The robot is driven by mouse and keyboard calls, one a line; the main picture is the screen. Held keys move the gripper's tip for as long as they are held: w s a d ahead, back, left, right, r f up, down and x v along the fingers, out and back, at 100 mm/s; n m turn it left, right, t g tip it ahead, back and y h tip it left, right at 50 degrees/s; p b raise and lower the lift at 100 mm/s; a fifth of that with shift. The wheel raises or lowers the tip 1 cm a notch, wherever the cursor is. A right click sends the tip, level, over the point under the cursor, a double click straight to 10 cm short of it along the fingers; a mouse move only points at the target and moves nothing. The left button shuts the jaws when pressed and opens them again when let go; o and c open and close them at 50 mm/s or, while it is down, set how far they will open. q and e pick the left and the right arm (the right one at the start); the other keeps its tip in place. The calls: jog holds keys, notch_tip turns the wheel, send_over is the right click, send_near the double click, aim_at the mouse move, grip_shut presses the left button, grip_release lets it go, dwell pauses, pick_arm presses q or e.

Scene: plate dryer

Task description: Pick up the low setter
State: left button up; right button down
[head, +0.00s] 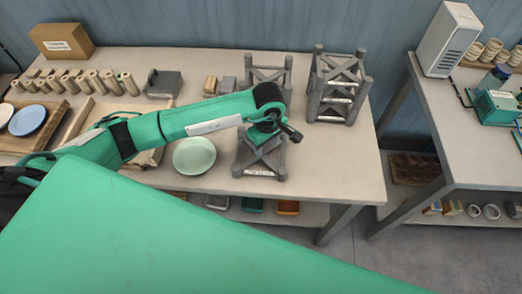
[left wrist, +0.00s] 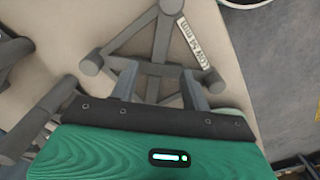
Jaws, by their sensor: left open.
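The low setter (head: 262,166) is a short grey frame with crossed bars, thick corner feet and a white label on its front. It stands on the table near the front edge. My left gripper (head: 264,142) is over its rear part, its fingers mostly hidden by the wrist in the head view. In the left wrist view, the open fingers (left wrist: 160,78) are on either side of a bar of the setter (left wrist: 152,38). I cannot tell whether they touch it. My right gripper is not in view.
A similar grey frame (head: 268,75) stands behind, and a taller stack (head: 338,88) stands to the right. A pale green plate (head: 194,156) lies to the left. The table (head: 340,165) is bare at front right. A second bench (head: 460,150) stands further right.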

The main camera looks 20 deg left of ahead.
aim_at(266, 158)
pick_arm(q)
jog(key=shift+f, duration=0.65)
notch_tip(266, 158, down, 5)
jog(key=p, duration=0.3)
jog(key=shift+r, duration=0.2)
jog(key=shift+f, duration=0.35)
jog(key=shift+c, duration=0.5)
jog(key=shift+w, duration=0.1)
grip_shut()
